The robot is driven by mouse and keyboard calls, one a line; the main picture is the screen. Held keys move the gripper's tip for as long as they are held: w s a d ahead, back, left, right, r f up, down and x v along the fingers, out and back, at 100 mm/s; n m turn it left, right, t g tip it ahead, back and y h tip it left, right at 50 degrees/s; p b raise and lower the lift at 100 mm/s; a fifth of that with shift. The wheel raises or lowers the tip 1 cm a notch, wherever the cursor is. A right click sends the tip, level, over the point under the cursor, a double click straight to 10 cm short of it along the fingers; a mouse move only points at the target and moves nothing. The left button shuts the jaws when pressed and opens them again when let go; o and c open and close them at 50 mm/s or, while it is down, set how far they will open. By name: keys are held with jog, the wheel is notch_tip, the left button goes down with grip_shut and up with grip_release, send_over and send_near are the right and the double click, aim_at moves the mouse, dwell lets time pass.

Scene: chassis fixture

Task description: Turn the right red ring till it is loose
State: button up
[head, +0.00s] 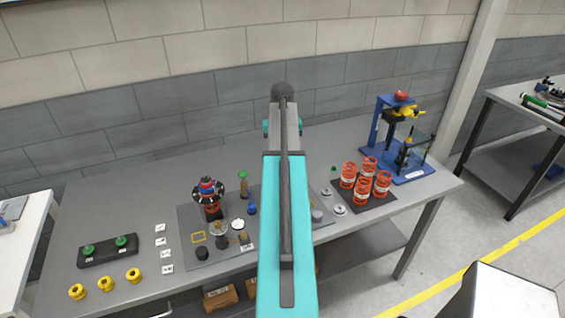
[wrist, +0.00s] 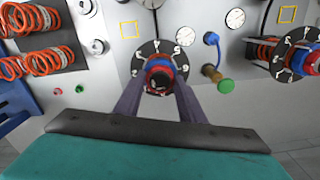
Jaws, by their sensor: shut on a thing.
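The right red ring (wrist: 161,68) sits with a blue band on a round black dial with white marks (wrist: 146,52), in the middle of the wrist view. My gripper (wrist: 158,84) is shut on this ring, one dark finger on each side. The fingers hide part of its sides. In the head view my arm covers this ring and my gripper. The other red ring (wrist: 298,60), with blue beside it, is on a second dial at the right of the wrist view; the same assembly (head: 208,188) stands left of my arm in the head view.
A green-topped knob (wrist: 225,85) and a blue knob (wrist: 211,38) stand between the two dials. Orange springs (head: 366,180) stand on a dark mat on the table's right. A blue press (head: 398,140) is behind them. Yellow spools (head: 105,283) are at the front left.

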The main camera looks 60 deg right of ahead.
jog(key=shift+w+n, duration=0.1)
jog(key=shift+n, duration=1.5)
jog(key=o, duration=0.8)
jog(key=shift+r, duration=3.45)
